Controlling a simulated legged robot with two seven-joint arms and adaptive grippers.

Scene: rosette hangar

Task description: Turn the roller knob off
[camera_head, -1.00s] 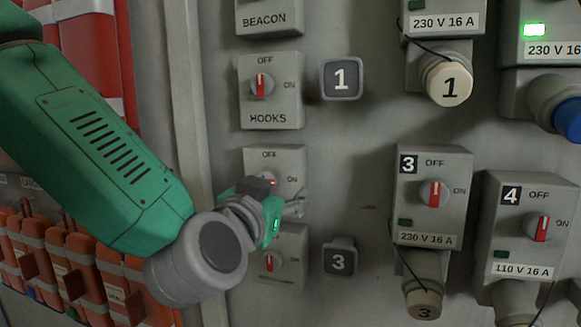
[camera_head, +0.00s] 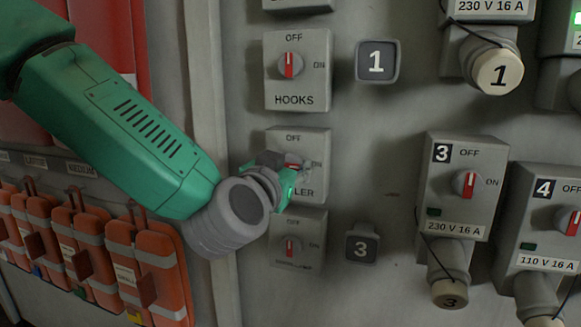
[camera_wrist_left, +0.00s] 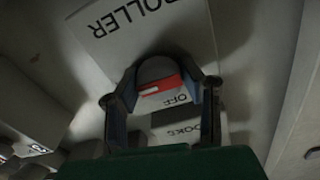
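The roller knob (camera_wrist_left: 158,72) is a round grey knob with a red and white bar, on a grey box (camera_wrist_left: 105,28) lettered ROLLER in the left wrist view. The bar lies across, pointing away from OFF to the ON side. In the head view the box (camera_head: 314,140) sits below the HOOKS box, and my gripper covers most of its knob. My left gripper (camera_wrist_left: 160,84) has its two fingers apart, one on each side of the knob. Whether they touch it is unclear. My right gripper is not in view.
The HOOKS switch (camera_head: 297,84) is above and another small switch (camera_head: 290,246) is just below. Socket 3 (camera_head: 462,185) is further right. Orange packs (camera_head: 150,265) hang at lower left.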

